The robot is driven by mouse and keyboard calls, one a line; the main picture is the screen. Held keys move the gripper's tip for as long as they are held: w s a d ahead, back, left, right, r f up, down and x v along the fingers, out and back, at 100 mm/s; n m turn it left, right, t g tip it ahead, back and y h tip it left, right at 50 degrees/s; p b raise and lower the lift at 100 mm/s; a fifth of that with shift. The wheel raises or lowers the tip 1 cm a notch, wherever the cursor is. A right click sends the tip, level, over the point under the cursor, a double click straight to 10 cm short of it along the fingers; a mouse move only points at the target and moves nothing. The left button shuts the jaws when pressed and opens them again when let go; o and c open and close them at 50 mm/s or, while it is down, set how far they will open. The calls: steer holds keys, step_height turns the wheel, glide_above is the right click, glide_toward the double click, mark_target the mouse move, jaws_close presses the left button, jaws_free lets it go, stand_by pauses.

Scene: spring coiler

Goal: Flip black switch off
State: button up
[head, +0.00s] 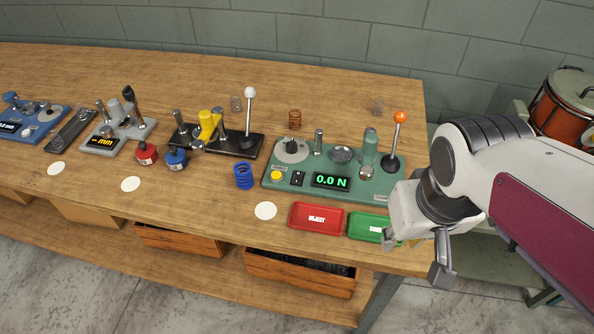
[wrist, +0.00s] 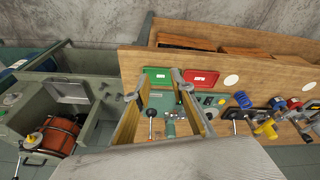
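A small black switch (head: 297,178) sits on the front left of the green tester (head: 375,186). It is between a yellow button (head: 277,176) and a lit display (head: 330,181) reading "0.0 N". The switch's rocker position is too small to tell. My gripper (head: 418,258) is at the table's front right edge, beside the green tray and well to the right of the switch. Its fingers are apart and empty. In the wrist view my gripper (wrist: 157,88) is open, with the green tester (wrist: 168,103) partly hidden behind a finger.
A red "REJECT" tray (head: 316,217) and a green tray (head: 365,227) lie in front of the tester. An orange-knobbed lever (head: 399,118) rises at its right. A blue spring (head: 243,176) stands to its left. A white-knobbed lever (head: 249,94) stands farther left.

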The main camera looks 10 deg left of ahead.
steer(key=w+a+f, duration=0.4)
steer(key=w+a, duration=0.3)
steer(key=a, duration=0.1)
steer(key=h, duration=0.1)
glide_toward(298, 175)
steer(key=shift+m+t, duration=0.3)
steer(key=s, duration=0.1)
steer(key=s+d+f, duration=0.1)
steer(key=s, duration=0.1)
steer(key=s+d+f, duration=0.1)
steer(key=s, duration=0.1)
steer(key=shift+s+d, duration=0.15)
steer(key=shift+d, duration=0.1)
steer(key=w+m, duration=0.1)
steer(key=w+a+r+m, duration=0.1)
steer(key=w+a+r+t, duration=0.1)
steer(key=shift+w+r+m+y, duration=0.1)
steer(key=shift+w+m+y, duration=0.2)
steer(key=shift+m, duration=0.1)
steer(key=shift+x, duration=3.95)
